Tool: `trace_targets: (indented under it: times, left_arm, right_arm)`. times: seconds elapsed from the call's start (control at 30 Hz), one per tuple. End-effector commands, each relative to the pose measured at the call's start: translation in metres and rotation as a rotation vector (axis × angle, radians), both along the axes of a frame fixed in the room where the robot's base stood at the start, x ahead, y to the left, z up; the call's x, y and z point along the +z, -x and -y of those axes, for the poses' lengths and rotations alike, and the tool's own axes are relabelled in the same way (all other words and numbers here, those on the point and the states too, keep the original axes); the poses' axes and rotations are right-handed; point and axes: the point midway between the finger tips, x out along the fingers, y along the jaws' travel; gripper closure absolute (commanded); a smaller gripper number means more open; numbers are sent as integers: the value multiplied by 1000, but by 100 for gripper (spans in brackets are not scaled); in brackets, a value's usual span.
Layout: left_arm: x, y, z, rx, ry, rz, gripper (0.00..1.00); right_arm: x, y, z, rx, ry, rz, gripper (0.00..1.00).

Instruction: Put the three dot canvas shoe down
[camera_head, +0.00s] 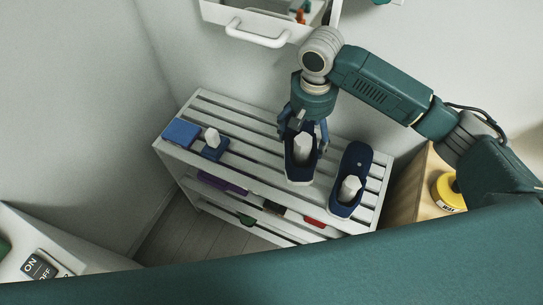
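A dark navy shoe (300,172) with a white insert is at the middle of the top of a white slatted rack (253,140). My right gripper (305,137) is directly over its far end, with fingers on both sides of it. I cannot tell whether the fingers press on the shoe or stand just clear, or whether its sole rests on the slats. A second navy shoe (357,165), also with a white insert, is to its right on the rack. No three dot mark can be made out on either shoe. My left gripper is not in view.
A blue flat item (181,132) and a blue item with a white piece (214,146) are at the rack's left. The slats between them and the middle shoe are clear. Lower shelves hold a red item (314,222) and others. A white handle (258,36) juts out above.

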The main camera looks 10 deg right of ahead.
Motion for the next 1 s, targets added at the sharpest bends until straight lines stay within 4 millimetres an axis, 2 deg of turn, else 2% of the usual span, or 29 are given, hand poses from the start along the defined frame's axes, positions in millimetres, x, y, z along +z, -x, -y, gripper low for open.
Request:
trace_targets:
  times: [0.13,0.33,0.57,0.77,1.0]
  left_arm:
    - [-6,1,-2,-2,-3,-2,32]
    - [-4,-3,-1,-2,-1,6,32]
    - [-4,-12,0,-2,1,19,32]
    - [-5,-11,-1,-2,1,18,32]
    - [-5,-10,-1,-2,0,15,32]
  right_arm:
    - [-14,-9,-1,-11,1,-1,49]
    - [-50,-8,-1,-11,2,-1,49]
    - [-70,-8,-1,-10,0,0,49]
    - [-97,-8,-1,-10,1,1,49]
    - [-101,-9,-1,-9,0,3,49]
